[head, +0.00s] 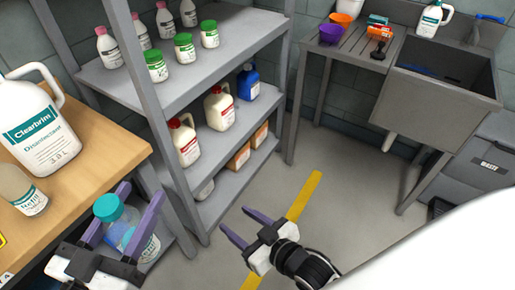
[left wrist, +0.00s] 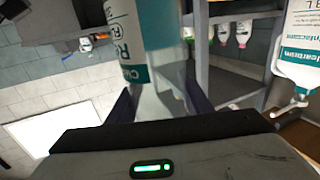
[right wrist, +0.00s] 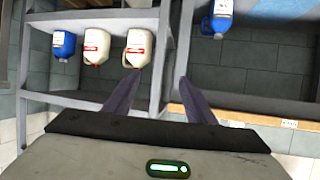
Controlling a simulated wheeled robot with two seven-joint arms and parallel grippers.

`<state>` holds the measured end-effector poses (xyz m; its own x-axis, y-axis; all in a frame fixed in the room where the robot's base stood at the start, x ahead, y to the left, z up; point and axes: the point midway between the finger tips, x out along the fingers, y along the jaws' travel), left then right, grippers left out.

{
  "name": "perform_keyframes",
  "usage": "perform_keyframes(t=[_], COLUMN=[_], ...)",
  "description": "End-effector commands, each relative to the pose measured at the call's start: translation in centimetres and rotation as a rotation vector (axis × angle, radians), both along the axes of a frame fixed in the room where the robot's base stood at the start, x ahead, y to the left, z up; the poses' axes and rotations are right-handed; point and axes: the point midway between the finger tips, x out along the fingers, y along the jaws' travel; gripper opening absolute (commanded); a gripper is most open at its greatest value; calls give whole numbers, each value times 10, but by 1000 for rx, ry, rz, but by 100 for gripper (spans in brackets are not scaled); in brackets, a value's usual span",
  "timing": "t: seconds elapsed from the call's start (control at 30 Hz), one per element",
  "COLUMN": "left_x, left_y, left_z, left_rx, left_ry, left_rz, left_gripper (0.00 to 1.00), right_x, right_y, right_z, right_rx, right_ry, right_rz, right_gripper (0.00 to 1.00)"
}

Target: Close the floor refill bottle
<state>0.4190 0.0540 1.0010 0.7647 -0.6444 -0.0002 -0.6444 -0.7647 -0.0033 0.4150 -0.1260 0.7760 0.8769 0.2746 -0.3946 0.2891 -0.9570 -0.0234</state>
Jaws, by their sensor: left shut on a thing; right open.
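A clear bottle with a teal top (head: 107,208) and a white-and-teal label is between the fingers of my left gripper (head: 137,203), which is shut on it beside the table's front edge. Its label shows large in the left wrist view (left wrist: 128,35), with lettering only partly readable. I cannot tell whether the teal top is a cap. Another bottle with a beige top and a label reading "Refill" (head: 33,203) stands on the table at the left edge. My right gripper (head: 236,222) is open and empty above the floor; its fingers also show in the right wrist view (right wrist: 157,88).
A large Clearbrim disinfectant jug (head: 38,125) stands on the wooden table (head: 95,150). A grey shelf rack (head: 185,85) holds several bottles and jugs behind my grippers. A sink unit (head: 440,90) is at the back right.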

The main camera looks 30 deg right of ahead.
Motion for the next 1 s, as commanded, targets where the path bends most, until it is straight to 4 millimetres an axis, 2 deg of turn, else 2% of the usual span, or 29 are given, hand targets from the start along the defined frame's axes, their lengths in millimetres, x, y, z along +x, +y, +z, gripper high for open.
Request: perform_keyframes(t=[0.03, 0.1, 0.2, 0.3, 0.43, 0.8, 0.87, 0.97, 1.0], left_x=[0, 0, 0, 0, 0, -2, -3, -4, -6], left_y=[0, 0, 0, 0, 0, 2, 8, 29, 41], left_z=[0, 0, 0, 0, 0, 6, 12, 18, 18], left_rx=[-1, -1, -1, -1, -1, -7, -11, -13, -13], left_ry=[-1, -1, -1, -1, -1, 2, 4, 10, 12], left_rz=[0, 0, 0, 0, 0, 35, 80, 205, 266], left_gripper=[0, 0, 0, 0, 0, 0, 0, 0, 0], right_x=[-28, -58, -92, -113, -121, -120, -120, -120, -120], right_y=[-11, -23, -34, -41, -44, -43, -43, -43, -43], right_z=[-25, -50, -73, -85, -89, -89, -89, -89, -89], right_rx=[-11, -24, -35, -44, -47, -47, -47, -47, -47], right_ry=[96, 200, 307, 368, 394, 392, 392, 391, 391], right_rz=[-21, -41, -60, -69, -73, -73, -73, -73, -73], right_gripper=[50, 50, 50, 50, 50, 50, 50, 50, 50])
